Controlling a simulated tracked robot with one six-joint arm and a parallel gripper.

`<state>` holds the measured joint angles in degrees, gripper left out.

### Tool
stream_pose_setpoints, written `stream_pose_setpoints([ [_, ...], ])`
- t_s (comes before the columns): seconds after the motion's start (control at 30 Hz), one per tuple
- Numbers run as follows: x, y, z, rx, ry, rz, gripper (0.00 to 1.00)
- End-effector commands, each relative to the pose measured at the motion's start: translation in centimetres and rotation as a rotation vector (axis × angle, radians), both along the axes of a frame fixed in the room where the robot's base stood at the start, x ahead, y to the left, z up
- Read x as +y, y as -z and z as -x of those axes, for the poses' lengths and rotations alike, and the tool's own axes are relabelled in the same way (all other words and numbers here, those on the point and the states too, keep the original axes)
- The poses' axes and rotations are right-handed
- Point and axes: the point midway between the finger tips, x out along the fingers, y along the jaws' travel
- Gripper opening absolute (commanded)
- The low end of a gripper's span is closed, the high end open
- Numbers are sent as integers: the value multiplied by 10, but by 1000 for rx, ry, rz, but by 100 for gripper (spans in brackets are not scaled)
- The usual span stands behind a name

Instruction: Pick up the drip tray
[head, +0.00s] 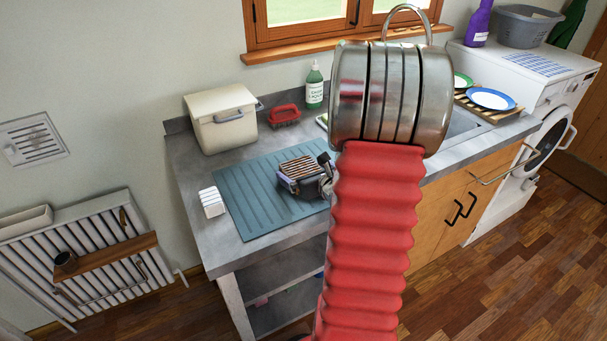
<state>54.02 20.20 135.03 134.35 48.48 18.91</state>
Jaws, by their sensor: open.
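A small slatted tray with brownish bars, which looks like the drip tray (298,166), lies on a teal ribbed mat (245,188) on the grey counter. My gripper (308,183) is dark and small in the head view, close against the near and right side of the slatted tray. It is open. Whether its fingers touch the tray or stand just above it I cannot tell. My red bellows arm and its metal joint cover the counter to the right of the gripper.
A cream box (221,120), a red brush (284,115) and a green bottle (314,86) stand along the back. A white ribbed block (211,202) sits at the mat's left edge. Plates (491,99) lie on a rack to the right. The mat's left half is clear.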

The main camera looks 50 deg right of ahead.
Motion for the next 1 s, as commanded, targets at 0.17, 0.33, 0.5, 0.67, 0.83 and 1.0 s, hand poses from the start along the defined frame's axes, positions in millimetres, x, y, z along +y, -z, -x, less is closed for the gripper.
stream_pose_setpoints([
  [0.17, 0, 0, 0, 0, -1, 0, 96],
  [0.33, 1, 0, 0, 0, -1, 0, 85],
  [0.5, 1, 0, 0, 0, -1, 0, 73],
  [0.67, 1, 0, 0, 0, -1, 0, 61],
  [0.83, 1, 0, -1, -1, -1, 1, 57],
  [1.0, 1, -2, -1, -1, -1, 1, 57],
])
